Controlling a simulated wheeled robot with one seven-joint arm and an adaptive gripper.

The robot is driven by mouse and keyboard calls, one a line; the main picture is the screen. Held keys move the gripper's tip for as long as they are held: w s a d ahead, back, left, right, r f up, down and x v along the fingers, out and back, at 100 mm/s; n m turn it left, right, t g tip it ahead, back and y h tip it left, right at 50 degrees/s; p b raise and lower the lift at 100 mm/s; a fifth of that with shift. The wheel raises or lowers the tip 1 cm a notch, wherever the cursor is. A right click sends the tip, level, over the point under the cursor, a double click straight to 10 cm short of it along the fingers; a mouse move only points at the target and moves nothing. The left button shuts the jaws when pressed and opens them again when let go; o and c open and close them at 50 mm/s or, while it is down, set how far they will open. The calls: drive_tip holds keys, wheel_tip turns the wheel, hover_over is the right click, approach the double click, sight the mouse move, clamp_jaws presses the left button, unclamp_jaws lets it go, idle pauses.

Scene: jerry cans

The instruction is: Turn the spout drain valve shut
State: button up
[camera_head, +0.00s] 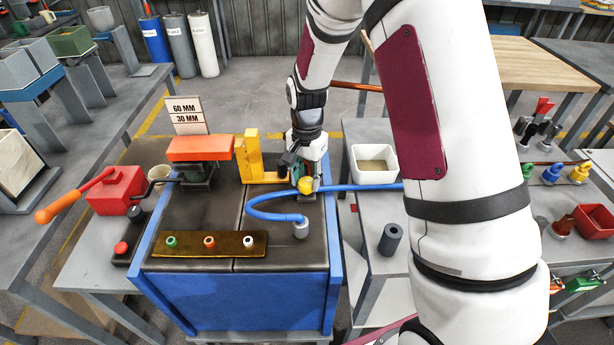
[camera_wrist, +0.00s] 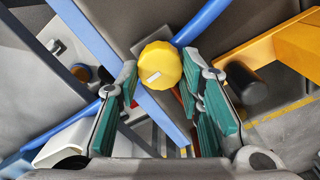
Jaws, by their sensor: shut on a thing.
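The yellow valve knob (camera_head: 306,186) sits on the blue hose (camera_head: 268,198) at the back right of the dark-topped blue bench. My gripper (camera_head: 301,174) reaches down to it from behind. In the wrist view the yellow knob (camera_wrist: 160,65), with a small pale mark on its face, lies between the tips of my gripper (camera_wrist: 160,72). The green-padded fingers are shut on the knob from both sides. The valve's body below the knob is mostly hidden.
A yellow bracket (camera_head: 251,158) stands just left of my gripper. A white bin (camera_head: 374,163) is to the right.

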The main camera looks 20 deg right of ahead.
sight(305, 181)
drive_tip(key=n, duration=0.8)
drive_tip(key=shift+a+n, duration=0.1)
drive_tip(key=shift+n, duration=0.3)
drive_tip(key=n+p, duration=0.1)
drive_tip(key=n, duration=0.3)
drive_tip(key=shift+a, duration=0.1)
drive_tip(key=shift+n, duration=2)
drive_tip(key=o, duration=1.2)
drive_tip(key=shift+c, duration=0.2)
drive_tip(key=shift+r, duration=0.1)
wheel_tip(305, 181, up, 12)
